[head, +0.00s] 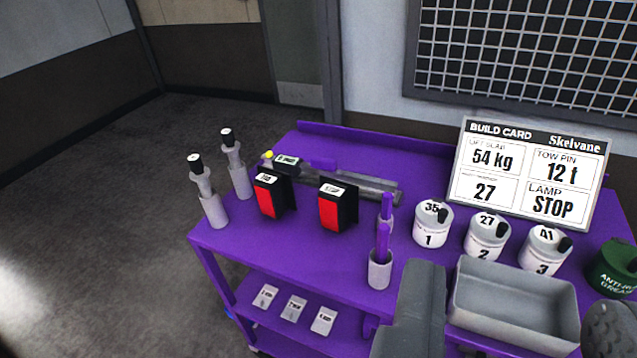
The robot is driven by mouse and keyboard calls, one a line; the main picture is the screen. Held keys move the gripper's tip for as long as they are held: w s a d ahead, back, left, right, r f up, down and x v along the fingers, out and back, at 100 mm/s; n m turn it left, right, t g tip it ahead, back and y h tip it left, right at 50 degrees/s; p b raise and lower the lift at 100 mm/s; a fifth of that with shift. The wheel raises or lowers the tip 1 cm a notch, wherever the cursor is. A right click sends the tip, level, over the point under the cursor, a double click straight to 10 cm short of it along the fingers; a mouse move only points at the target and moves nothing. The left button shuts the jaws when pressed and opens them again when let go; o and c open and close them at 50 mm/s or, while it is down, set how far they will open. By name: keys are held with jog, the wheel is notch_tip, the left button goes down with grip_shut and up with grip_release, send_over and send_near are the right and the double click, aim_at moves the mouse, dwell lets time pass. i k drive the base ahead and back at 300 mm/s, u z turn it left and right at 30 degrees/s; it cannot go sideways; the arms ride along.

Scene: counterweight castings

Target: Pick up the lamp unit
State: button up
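Two black lamp units with red faces stand on the purple cart (300,255): a left lamp unit (269,198) and a right lamp unit (334,208). Each has a white label on top, too small to read surely. A third black labelled block (287,166) sits behind the left one; its front is hidden. The build card (528,172) reads "LAMP STOP", "TOW PIN 12 t", "54 kg" and "27". My gripper (510,322) shows at the bottom right as two grey parts far apart, open, nothing held between them. It is right of and nearer than the lamp units.
Two bottle-like grey pieces (209,197) stand at the cart's left edge. Purple-topped pins in cups (380,270) stand right of the lamps. White numbered pots (432,224), a green tub (612,268) and a grey tray (510,300) fill the right. Cards lie on the lower shelf.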

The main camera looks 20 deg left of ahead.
aim_at(338, 201)
jog(key=u, duration=0.4)
jog(key=i, duration=0.85)
jog(key=u, duration=0.55)
